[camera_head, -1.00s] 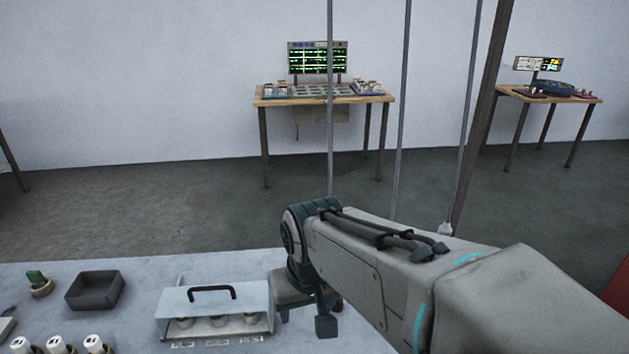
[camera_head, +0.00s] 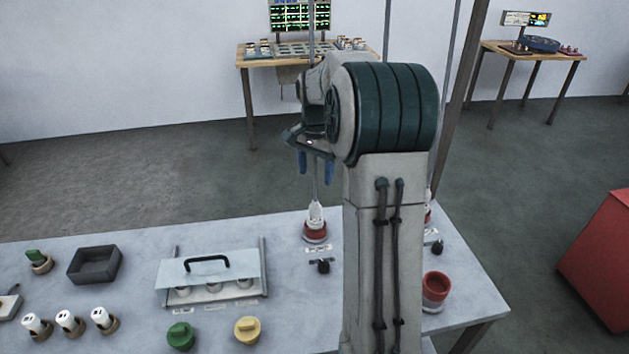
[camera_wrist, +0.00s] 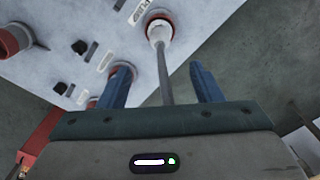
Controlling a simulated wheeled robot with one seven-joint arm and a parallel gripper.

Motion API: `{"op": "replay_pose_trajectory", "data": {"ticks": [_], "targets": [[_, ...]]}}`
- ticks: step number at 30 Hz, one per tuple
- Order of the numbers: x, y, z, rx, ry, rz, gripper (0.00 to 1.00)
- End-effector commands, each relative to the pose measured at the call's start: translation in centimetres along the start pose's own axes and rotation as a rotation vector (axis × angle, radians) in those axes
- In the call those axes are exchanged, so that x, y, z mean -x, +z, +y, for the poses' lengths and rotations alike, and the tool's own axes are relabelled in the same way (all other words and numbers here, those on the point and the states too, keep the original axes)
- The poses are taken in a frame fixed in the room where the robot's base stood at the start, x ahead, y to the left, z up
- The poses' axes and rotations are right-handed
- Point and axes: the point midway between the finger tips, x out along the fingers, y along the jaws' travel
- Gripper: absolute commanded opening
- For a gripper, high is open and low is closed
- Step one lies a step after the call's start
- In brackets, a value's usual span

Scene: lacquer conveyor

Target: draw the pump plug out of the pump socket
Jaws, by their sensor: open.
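The pump plug (camera_head: 316,213) is a white plug with a grey cable running up from its top. It stands upright in the pump socket (camera_head: 315,234), a red-ringed socket on the bench. In the wrist view the plug (camera_wrist: 159,33) sits in its red ring (camera_wrist: 152,14) beside a label ending in "UMP". My gripper (camera_head: 316,174) is open above the plug, its blue fingers pointing down. In the wrist view the cable passes between the fingertips (camera_wrist: 162,75), apart from both. The plug is beyond the fingertips, and nothing is gripped.
A black knob (camera_head: 323,267) stands in front of the socket. An open red socket (camera_head: 435,287) is right of my arm; another plug is partly hidden behind it. A hinged clear cover (camera_head: 212,268), green knob (camera_head: 180,336) and yellow knob (camera_head: 247,331) are to the left.

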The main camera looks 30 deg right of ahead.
Motion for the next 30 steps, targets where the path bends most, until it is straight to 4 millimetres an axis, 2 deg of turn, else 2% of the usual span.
{"op": "replay_pose_trajectory", "data": {"ticks": [5, 18, 24, 30], "targets": [[-2.6, 0.1, 0.1, 0.0, 0.003, -0.004, 0.59], [-10.8, 0.1, 0.1, 0.002, 0.002, -0.003, 0.59], [-12.8, 0.1, 0.0, 0.002, 0.001, -0.001, 0.59], [-13.3, 0.1, 0.0, 0.002, -0.001, 0.0, 0.59]]}}
